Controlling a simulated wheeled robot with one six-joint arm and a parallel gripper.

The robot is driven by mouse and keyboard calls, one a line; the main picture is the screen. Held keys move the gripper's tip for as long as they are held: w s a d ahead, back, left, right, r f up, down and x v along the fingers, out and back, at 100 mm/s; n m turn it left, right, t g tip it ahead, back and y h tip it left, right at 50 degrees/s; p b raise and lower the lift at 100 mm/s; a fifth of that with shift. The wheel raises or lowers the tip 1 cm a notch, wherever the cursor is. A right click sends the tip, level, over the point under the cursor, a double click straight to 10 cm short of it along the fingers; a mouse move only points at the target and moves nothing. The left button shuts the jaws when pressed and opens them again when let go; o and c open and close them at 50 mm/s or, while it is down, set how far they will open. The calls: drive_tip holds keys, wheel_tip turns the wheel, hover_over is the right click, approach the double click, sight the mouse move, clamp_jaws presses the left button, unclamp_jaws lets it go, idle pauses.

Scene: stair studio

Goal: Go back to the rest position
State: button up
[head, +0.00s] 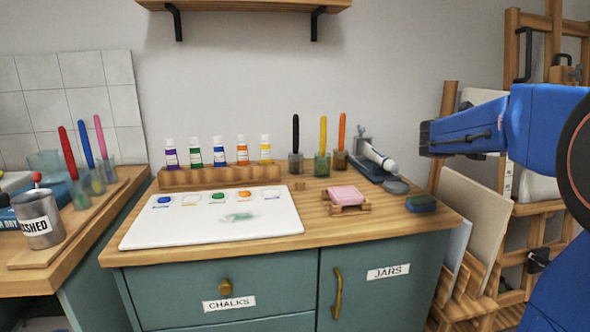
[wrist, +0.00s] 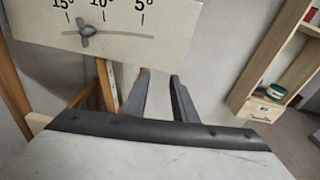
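My gripper (wrist: 158,82) shows two dark fingers standing apart in the wrist view, with nothing between them. In the head view my gripper (head: 426,140) is at the end of my blue arm on the right, raised in the air at about the height of the brush tops. It is to the right of the cabinet top (head: 300,240) and in front of the wooden easel. It touches nothing that I can see. In the head view the finger gap is not clear.
A white palette (head: 150,232), paint tubes in a rack (head: 220,177), brush jars (head: 322,163) and a pink sponge (head: 346,194) stand on the cabinet. The easel (head: 520,215) is close behind my arm. The wrist view shows a scale panel (wrist: 60,30) and a wooden shelf (wrist: 262,80).

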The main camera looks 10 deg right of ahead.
drive_tip(key=s+a+f+m+t+y, duration=0.1)
drive_tip(key=s+a+f+m+y, duration=0.4)
drive_tip(key=s+a+f, duration=0.4)
drive_tip(key=s+a+f+m+t+y, duration=0.1)
drive_tip(key=s+a+f+m+y, duration=0.5)
drive_tip(key=a, duration=1)
drive_tip(key=s+a+f+m+t+y, duration=0.1)
drive_tip(key=s+a+f+m+y, duration=0.5)
drive_tip(key=s+a+f+m, duration=0.3)
drive_tip(key=s+a+f, duration=0.3)
drive_tip(key=f, duration=0.1)
drive_tip(key=shift+s+a, duration=0.15)
drive_tip(key=shift+a, duration=0.15)
